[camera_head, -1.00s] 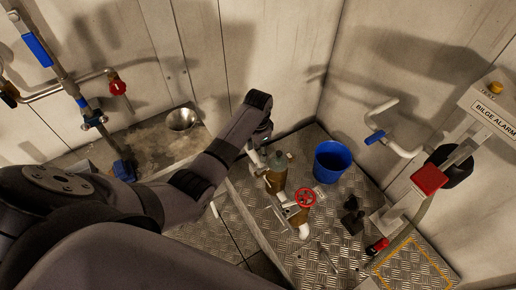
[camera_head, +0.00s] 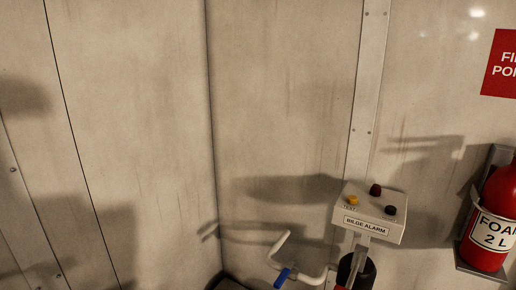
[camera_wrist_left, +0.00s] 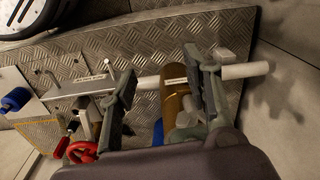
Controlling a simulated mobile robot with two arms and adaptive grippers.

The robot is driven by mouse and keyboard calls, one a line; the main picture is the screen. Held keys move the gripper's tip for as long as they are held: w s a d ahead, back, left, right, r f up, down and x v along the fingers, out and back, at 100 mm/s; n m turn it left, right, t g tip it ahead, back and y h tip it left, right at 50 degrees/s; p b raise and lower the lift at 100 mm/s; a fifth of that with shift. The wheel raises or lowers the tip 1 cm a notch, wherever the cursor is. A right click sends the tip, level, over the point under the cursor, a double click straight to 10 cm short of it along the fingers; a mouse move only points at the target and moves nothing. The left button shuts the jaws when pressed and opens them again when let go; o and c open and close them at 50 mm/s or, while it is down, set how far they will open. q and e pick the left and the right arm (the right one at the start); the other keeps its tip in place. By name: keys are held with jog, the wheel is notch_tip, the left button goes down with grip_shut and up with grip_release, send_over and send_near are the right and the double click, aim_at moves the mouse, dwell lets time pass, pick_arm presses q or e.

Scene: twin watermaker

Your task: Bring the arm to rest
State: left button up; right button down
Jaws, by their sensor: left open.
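My left gripper (camera_wrist_left: 160,72) shows in the left wrist view with its two fingers apart and nothing visibly held. A brown-gold cylindrical body (camera_wrist_left: 175,100) and a white pipe (camera_wrist_left: 245,70) show beyond and between the fingers. I cannot tell how far they are from the fingers. A red handwheel (camera_wrist_left: 82,151) is at the lower left, partly hidden by my gripper's body. Neither of my arms shows in the head view now.
In the head view, a bilge alarm box (camera_head: 369,212) stands before the wall, with a white bent pipe with a blue grip (camera_head: 283,277) beside it. A red foam extinguisher (camera_head: 487,230) hangs at right. Chequered metal plate (camera_wrist_left: 150,42) shows in the wrist view.

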pick_arm(q)
jog(key=s+d+f+n, duration=0.1)
jog(key=s+f, duration=0.9)
jog(key=s, duration=0.3)
jog(key=s+d+f+n, duration=0.1)
jog(key=s+f, duration=0.8)
jog(key=s, duration=0.5)
jog(key=s+d+f, duration=0.1)
jog(key=s+f, duration=0.1)
jog(key=s, duration=1)
jog(key=shift+s+f+n+t, duration=0.25)
jog(key=shift+s+n+t, duration=0.05)
jog(key=shift+s+t, duration=0.1)
jog(key=shift+o, duration=0.2)
jog(key=shift+w+d, duration=0.1)
